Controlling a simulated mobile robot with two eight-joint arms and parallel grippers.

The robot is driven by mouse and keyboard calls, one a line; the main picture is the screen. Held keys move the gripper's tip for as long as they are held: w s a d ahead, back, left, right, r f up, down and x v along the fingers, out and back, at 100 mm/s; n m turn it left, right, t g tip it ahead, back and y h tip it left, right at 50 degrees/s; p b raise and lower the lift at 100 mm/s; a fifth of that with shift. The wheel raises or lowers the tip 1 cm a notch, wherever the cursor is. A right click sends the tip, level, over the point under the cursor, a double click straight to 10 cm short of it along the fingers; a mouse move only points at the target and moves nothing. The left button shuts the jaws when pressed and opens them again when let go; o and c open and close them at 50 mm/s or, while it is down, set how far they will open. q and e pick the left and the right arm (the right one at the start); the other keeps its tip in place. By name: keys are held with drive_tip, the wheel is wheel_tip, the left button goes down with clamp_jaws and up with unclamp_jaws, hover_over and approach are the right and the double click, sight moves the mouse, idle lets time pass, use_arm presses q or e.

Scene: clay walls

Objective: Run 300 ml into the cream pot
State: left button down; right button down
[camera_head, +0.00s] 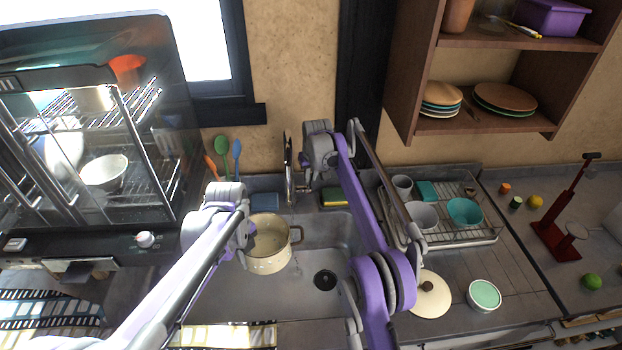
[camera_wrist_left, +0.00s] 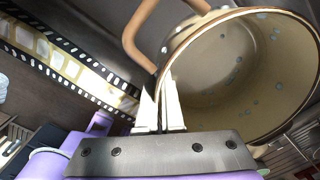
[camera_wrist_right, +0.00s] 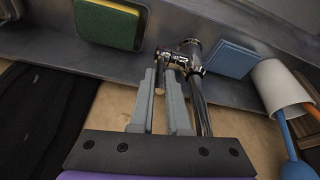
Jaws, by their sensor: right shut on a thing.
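The cream pot (camera_head: 268,261) stands in the left part of the sink, its brown handle at the right in the head view. In the left wrist view the pot (camera_wrist_left: 225,75) shows its spotted interior; I cannot make out a water level. My left gripper (camera_wrist_left: 160,97) has its fingers close together, one on each side of the pot's rim. The chrome tap (camera_wrist_right: 196,75) stands behind the sink, and the same tap is narrow in the head view (camera_head: 289,158). My right gripper (camera_wrist_right: 160,78) is shut on the tap's lever. No water stream is visible.
The drain (camera_head: 325,280) lies right of the pot on bare sink floor. To the right are a dish rack (camera_head: 470,239), a cream lid (camera_head: 429,300) and a teal-topped bowl (camera_head: 484,294).

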drive_tip(key=shift+g, duration=0.3)
idle(0.4)
drive_tip(key=c, duration=0.9)
unclamp_jaws()
drive_tip(key=shift+s, duration=0.1)
drive_tip(key=shift+r, duration=0.1)
drive_tip(key=v, duration=0.3)
drive_tip(key=s+d, duration=0.2)
drive_tip(key=s, duration=0.9)
drive_tip(key=shift+s+d, duration=0.25)
drive_tip(key=shift+s, duration=0.1)
